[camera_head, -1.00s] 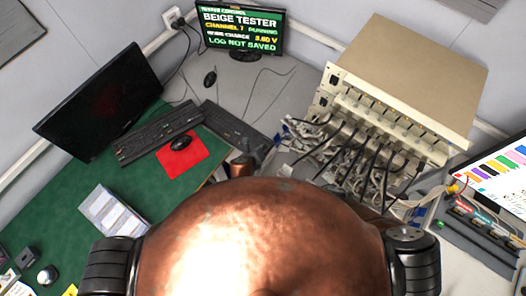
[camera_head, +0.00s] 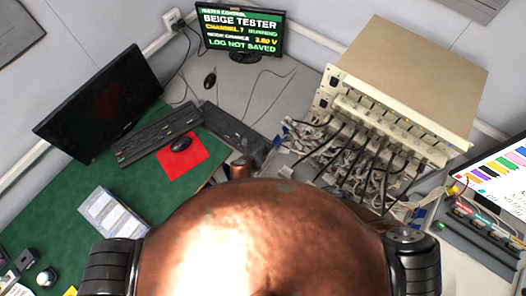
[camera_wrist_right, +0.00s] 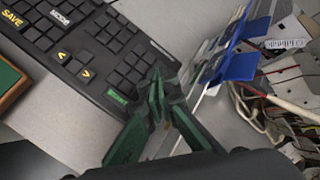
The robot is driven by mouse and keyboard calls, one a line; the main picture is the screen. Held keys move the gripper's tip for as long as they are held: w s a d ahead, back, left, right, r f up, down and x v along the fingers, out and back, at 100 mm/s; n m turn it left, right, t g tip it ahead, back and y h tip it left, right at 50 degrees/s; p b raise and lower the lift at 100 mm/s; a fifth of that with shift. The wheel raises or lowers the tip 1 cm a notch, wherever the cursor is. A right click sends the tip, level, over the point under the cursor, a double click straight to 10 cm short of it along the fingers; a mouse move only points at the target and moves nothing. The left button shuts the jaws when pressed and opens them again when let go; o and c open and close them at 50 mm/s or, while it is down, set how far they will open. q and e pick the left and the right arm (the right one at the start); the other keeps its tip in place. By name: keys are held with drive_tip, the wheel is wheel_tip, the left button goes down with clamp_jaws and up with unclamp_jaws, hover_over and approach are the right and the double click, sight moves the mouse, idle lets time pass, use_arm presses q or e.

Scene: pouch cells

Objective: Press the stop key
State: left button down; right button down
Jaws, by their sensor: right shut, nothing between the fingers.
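A dark keyboard (camera_head: 232,124) lies on the grey bench below the tester screen, partly hidden by my right arm. In the right wrist view the keyboard (camera_wrist_right: 85,50) shows yellow SAVE and arrow keys, a white MODE key and a green-lettered key (camera_wrist_right: 121,96). I cannot make out a stop key. My right gripper (camera_wrist_right: 156,82) has green fingers, shut and empty, over the keyboard's right end near the green-lettered key. Contact is unclear. The tester screen (camera_head: 240,32) reads BEIGE TESTER, CHANNEL 7 RUNNING, LOG NOT SAVED. My left gripper is out of view.
A beige tester (camera_head: 410,80) with many cables stands right of the keyboard. Blue clips (camera_wrist_right: 240,66) and leads crowd the fingers' right side. Another keyboard (camera_head: 158,134), a black monitor (camera_head: 100,105) and a mouse on a red pad (camera_head: 182,158) are on the left.

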drive_tip(key=shift+f, duration=0.15)
idle(0.3)
drive_tip(key=shift+f, duration=0.25)
drive_tip(key=shift+f, duration=0.4)
idle(0.8)
drive_tip(key=shift+r, duration=0.1)
drive_tip(key=shift+r+p, duration=0.75)
drive_tip(key=shift+p, duration=0.4)
wheel_tip(320, 180, up, 5)
drive_tip(key=p, duration=0.6)
